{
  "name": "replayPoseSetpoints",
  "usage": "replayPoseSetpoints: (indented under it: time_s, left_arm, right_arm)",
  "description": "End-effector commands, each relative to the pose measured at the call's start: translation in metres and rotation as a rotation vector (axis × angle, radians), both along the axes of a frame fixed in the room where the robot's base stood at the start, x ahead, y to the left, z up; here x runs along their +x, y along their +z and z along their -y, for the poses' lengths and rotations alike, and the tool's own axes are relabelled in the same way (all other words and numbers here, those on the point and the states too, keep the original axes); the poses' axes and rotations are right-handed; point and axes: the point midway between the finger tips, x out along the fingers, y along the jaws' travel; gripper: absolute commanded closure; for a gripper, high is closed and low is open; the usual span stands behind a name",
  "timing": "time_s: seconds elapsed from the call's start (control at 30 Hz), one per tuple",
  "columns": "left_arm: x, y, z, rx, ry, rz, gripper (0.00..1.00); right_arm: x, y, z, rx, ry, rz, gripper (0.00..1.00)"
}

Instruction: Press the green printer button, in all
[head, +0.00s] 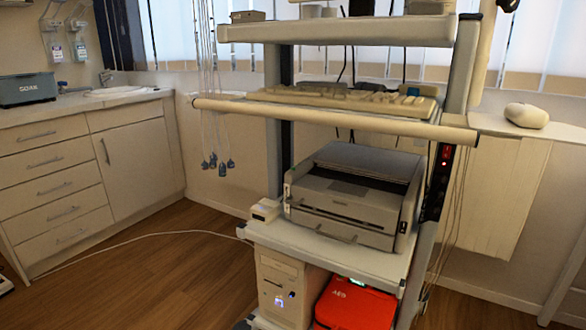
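A grey printer (345,210) sits on the middle shelf of a wheeled equipment cart. Its front faces me, turned slightly to the left. I cannot make out a green button on it; at this size its small front details are unclear. Neither of my grippers is in view.
The cart's middle shelf (325,246) holds a small white box (265,210) left of the printer. A keyboard shelf (330,116) juts out above. Below are a computer tower (280,290) and a red case (355,306). Cables hang on both sides. Wooden floor (150,280) is open at left, apart from a cable.

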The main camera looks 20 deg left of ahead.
Motion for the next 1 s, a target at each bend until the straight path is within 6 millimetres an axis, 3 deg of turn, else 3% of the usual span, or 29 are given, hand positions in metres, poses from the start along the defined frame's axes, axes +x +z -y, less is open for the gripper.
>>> replayPoseSetpoints:
  time_s: [0.33,0.57,1.0]
  left_arm:
    - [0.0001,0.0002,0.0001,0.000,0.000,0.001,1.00]
    - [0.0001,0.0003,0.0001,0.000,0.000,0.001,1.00]
    - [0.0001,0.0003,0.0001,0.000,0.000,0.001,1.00]
  right_arm:
    - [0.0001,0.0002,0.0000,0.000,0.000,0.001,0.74]
    - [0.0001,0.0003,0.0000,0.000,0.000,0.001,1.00]
    - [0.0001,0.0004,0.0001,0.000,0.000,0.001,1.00]
